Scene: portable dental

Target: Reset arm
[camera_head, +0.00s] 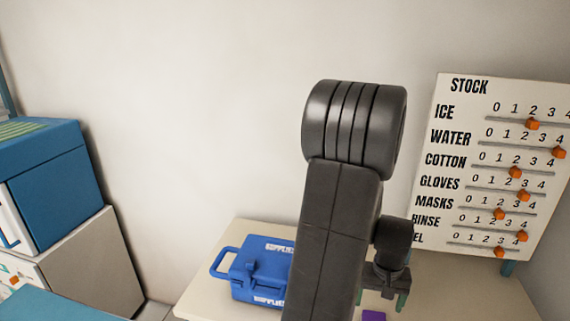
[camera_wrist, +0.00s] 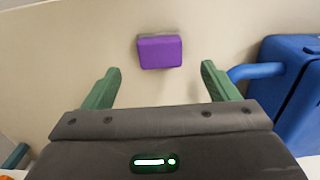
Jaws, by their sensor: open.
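My gripper (camera_wrist: 160,85) is open and empty, with its two green fingers spread apart in the wrist view. In the head view my gripper (camera_head: 385,298) is partly hidden behind my dark arm and points down over the table. A small purple block (camera_wrist: 160,52) lies on the table beyond the fingertips, roughly centred between them and apart from them. It also shows in the head view (camera_head: 374,315), cut by the bottom edge.
A blue case (camera_head: 258,270) with a handle stands on the pale table (camera_head: 205,285), partly behind my arm. A stock board (camera_head: 480,170) with orange sliders stands at the right. A blue box (camera_head: 50,190) sits on a grey box (camera_head: 95,265) at the left.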

